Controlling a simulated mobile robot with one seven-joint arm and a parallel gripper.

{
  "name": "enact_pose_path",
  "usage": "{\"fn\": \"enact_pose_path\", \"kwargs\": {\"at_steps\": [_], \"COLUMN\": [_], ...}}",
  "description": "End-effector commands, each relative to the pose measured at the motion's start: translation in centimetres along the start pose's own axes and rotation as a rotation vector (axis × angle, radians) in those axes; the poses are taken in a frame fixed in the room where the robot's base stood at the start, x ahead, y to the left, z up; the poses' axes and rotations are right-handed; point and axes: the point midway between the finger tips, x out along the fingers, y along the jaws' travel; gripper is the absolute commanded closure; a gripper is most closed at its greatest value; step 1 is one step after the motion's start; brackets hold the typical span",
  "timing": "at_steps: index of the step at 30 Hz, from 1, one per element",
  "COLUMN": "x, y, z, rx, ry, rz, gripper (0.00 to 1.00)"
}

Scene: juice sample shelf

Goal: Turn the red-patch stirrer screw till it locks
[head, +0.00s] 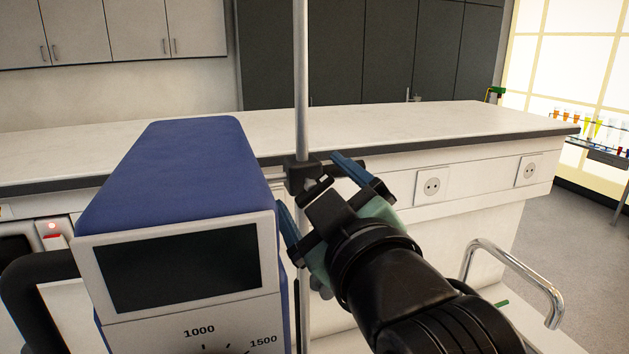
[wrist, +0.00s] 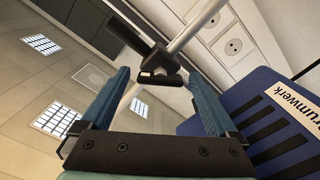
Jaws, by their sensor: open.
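The stirrer (head: 175,185) is a blue box with a white front, a dark screen and a dial marked 1000 and 1500. Beside it stands a thin grey upright rod (head: 301,80) with a black clamp (head: 298,174). In the wrist view a black screw head (wrist: 158,78) on the clamp shows between my fingertips, with a small pale mark on it. I cannot make out a red patch on this screw. My gripper (head: 310,183) is open, its blue fingers on either side of the screw, with no clear contact. My gripper partly hides the screw in the head view.
A long white bench (head: 400,130) with wall sockets runs behind. A metal rail (head: 515,275) is at the lower right. A small red light (head: 53,226) shows on equipment at the left. The stirrer's blue side (wrist: 265,110) is close to my gripper.

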Motion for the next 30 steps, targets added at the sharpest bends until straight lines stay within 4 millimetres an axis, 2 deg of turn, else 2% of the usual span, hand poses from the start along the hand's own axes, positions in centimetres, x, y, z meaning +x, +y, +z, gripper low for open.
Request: {"fn": "enact_pose_path", "kwargs": {"at_steps": [7,21,30], "x": [0.05,0.02,0.05], "y": [-0.02,-0.03,-0.06], "z": [0.02,0.02,-0.01], "rx": [0.000,0.000,0.048], "ry": [0.000,-0.001,0.000], "rz": [0.000,-0.001,-0.002], "gripper": [0.07,0.91,0.91]}}
